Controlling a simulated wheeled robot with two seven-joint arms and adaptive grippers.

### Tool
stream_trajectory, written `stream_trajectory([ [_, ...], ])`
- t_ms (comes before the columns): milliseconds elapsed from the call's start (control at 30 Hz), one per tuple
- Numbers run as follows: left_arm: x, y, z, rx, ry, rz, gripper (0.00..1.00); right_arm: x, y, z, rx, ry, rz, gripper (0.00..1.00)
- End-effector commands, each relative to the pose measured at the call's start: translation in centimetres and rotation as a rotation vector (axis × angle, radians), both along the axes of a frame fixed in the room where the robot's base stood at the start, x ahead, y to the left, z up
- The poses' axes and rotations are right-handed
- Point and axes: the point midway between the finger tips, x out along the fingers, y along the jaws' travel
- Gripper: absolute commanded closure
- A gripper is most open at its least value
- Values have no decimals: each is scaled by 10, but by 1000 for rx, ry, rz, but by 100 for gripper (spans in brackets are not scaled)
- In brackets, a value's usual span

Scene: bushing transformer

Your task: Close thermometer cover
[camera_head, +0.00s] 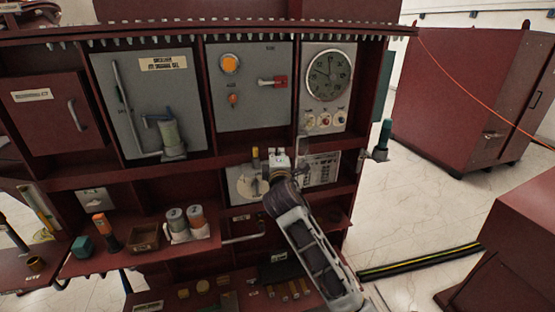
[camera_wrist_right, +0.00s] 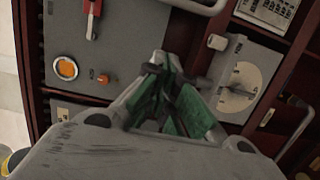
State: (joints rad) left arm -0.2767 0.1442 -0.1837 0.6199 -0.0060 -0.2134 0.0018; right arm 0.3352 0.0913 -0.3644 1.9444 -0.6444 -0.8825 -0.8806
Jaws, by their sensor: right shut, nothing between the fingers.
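A round dial gauge with a dark face (camera_head: 328,75) is on the grey panel at the upper right of the red cabinet. A red door with a label and a bar handle (camera_head: 50,112) is at the cabinet's upper left. I cannot tell which part is the thermometer cover. My right gripper (camera_head: 278,160) is in front of the cabinet's middle, below the switch panel, shut and empty. Its green fingers (camera_wrist_right: 168,100) meet in the right wrist view. The gripper hides part of a grey plate with a round scale (camera_wrist_right: 240,85). My left gripper is not in view.
The switch panel has an orange lamp (camera_head: 230,64) and a red lever (camera_head: 273,81). A shelf at lower left holds cylinders (camera_head: 186,222) and a brown box (camera_head: 144,236). A bar handle (camera_head: 243,239) sticks out below the gripper. Open floor (camera_head: 420,205) lies right.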

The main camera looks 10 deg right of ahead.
Motion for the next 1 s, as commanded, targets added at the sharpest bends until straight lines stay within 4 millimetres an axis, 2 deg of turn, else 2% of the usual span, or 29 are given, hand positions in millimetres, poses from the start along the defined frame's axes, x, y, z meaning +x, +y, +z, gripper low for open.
stream_trajectory([
  [133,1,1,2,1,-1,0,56,14,-5,1,0,-1,-1,100],
  [300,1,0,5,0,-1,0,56,14,-26,1,-2,-1,-2,100],
  [500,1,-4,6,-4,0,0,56,15,-39,-1,-1,0,0,100],
  [1000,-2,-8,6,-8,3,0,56,15,-43,-1,0,0,0,100],
])
